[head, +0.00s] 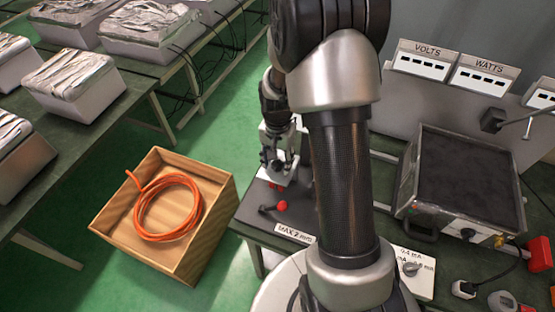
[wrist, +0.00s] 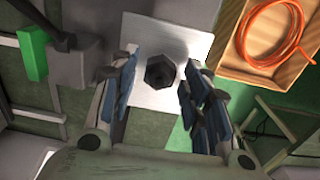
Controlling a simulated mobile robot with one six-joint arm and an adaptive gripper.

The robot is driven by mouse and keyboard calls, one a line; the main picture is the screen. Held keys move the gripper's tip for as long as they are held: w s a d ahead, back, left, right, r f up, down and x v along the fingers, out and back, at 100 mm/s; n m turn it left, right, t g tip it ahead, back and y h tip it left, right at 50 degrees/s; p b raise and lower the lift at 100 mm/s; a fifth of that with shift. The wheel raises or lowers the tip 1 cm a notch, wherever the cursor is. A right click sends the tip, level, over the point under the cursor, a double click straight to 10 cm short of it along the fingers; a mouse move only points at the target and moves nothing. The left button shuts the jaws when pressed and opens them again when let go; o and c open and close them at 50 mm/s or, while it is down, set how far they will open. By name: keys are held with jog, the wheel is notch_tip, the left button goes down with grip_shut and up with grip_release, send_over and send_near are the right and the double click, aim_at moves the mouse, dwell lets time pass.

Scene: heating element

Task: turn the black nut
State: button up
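The black nut (wrist: 160,72) is a dark hexagon with a round centre, on a pale square plate (wrist: 140,28) in the wrist view. My gripper (head: 277,160) is over the dark bench in the head view, behind my arm. In the wrist view its two blue-padded fingers are spread wide, one on each side of the nut, with clear gaps and nothing held. The fingers appear apart from the nut; their height above it is hard to tell. I cannot make out the nut in the head view.
A red-knobbed lever (head: 281,206) stands near my gripper. A wooden box (head: 217,222) with an orange hose (head: 166,208) sits left of the bench. A tray-topped device (head: 462,180) and meter panels (head: 427,60) are at right. Green floor is open at left.

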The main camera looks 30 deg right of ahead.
aim_at(277, 163)
jog(key=shift+r, duration=0.1)
notch_tip(277, 163, up, 12)
dwell(0.6)
dwell(0.4)
